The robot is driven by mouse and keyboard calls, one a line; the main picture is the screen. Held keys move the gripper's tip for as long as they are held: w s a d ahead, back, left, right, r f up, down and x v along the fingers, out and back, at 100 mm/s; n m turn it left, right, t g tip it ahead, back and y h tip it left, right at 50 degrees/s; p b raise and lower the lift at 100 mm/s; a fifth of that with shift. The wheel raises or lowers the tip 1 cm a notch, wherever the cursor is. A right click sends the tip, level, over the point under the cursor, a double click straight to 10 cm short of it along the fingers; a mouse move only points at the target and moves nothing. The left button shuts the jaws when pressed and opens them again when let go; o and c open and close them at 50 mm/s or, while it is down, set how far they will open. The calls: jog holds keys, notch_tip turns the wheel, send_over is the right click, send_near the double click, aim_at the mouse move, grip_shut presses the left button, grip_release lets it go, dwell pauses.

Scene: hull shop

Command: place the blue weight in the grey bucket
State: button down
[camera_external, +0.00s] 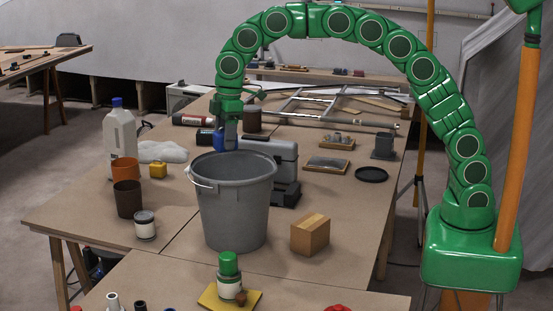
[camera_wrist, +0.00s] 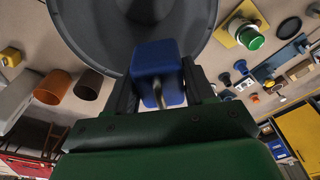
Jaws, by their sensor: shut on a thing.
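The blue weight (camera_wrist: 155,57) is a blue block with a metal bar on it, held between my fingers in the wrist view. It also shows in the external view (camera_external: 218,141) beside my fingers. My gripper (camera_external: 230,136) points down and is shut on it. The grey bucket (camera_external: 233,205) stands upright on the table with its handle at the left rim. Its wide opening (camera_wrist: 85,30) shows behind the weight in the wrist view. In the external view the weight appears just above the bucket's far rim; the exact height is hard to tell. The bucket's floor is hidden in the external view.
A white jug (camera_external: 120,138), a brown cup (camera_external: 128,199) and a small can (camera_external: 145,226) stand left of the bucket. A grey machine (camera_external: 275,152) stands close behind it. A wooden block (camera_external: 310,234) is at its right. A green-capped jar (camera_external: 229,278) stands in front.

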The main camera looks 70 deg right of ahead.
send_near(229, 232)
jog(key=w+d+f, duration=0.1)
jog(key=f, duration=0.3)
jog(key=w+d+f, duration=0.1)
jog(key=d+f, duration=0.1)
jog(key=f, duration=0.2)
jog(key=w+d+f, duration=0.1)
jog(key=f, duration=0.4)
jog(key=shift+w+d+f, duration=0.1)
jog(key=shift+d, duration=0.05)
dwell(0.4)
jog(key=c, duration=0.7)
grip_release()
jog(key=shift+f, duration=0.15)
jog(key=r, duration=0.8)
jog(key=s+d+r, duration=0.1)
jog(key=r, duration=0.3)
jog(key=shift+r, duration=0.1)
